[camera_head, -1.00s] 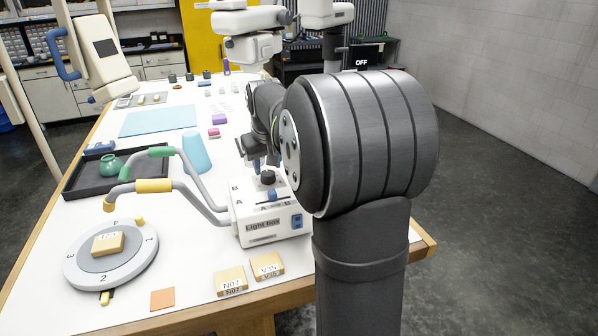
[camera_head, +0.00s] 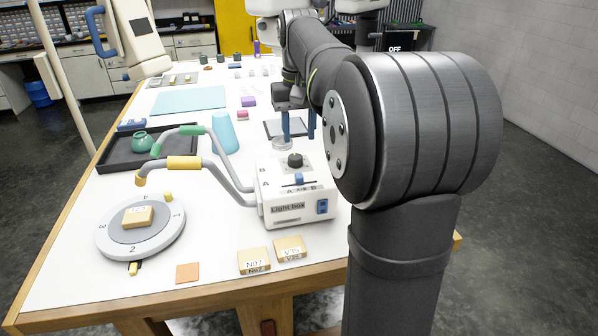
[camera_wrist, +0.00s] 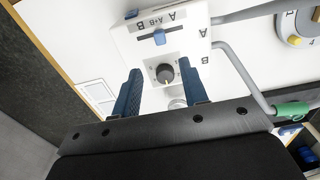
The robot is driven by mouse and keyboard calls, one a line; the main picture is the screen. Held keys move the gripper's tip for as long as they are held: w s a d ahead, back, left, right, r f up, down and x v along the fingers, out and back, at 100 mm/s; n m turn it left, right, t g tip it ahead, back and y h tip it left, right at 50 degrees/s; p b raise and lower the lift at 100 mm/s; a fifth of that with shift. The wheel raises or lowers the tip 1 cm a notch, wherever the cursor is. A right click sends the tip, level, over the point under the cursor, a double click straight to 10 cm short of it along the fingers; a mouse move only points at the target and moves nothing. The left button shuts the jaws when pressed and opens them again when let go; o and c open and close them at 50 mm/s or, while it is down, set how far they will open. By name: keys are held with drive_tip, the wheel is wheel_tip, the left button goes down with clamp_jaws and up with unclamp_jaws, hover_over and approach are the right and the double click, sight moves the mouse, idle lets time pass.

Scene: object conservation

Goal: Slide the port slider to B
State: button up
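The white light box (camera_head: 285,211) stands near the table's front edge, with two bent grey arms reaching left from it. Its blue port slider (camera_head: 299,179) sits in a slot on the top; the slider also shows in the wrist view (camera_wrist: 159,38), about mid-slot beside the A+B label. A dark round knob (camera_head: 295,161) is behind the slider; it also shows in the wrist view (camera_wrist: 165,73). My gripper (camera_head: 298,136) is behind the box with blue fingers apart and empty. In the wrist view my gripper (camera_wrist: 160,72) has its fingers either side of the knob in the picture; contact cannot be told.
A round dial (camera_head: 115,240) carrying a wooden block lies at left. Blocks N07 (camera_head: 254,259) and V35 (camera_head: 290,247) lie in front of the box. A black tray (camera_head: 116,161) with a green pot and a blue cone (camera_head: 225,133) stand behind the grey arms.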

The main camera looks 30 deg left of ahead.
sight(299, 175)
wheel_tip(299, 175, down, 12)
drive_tip(key=shift+r, duration=0.2)
drive_tip(key=shift+c, duration=0.4)
clamp_jaws()
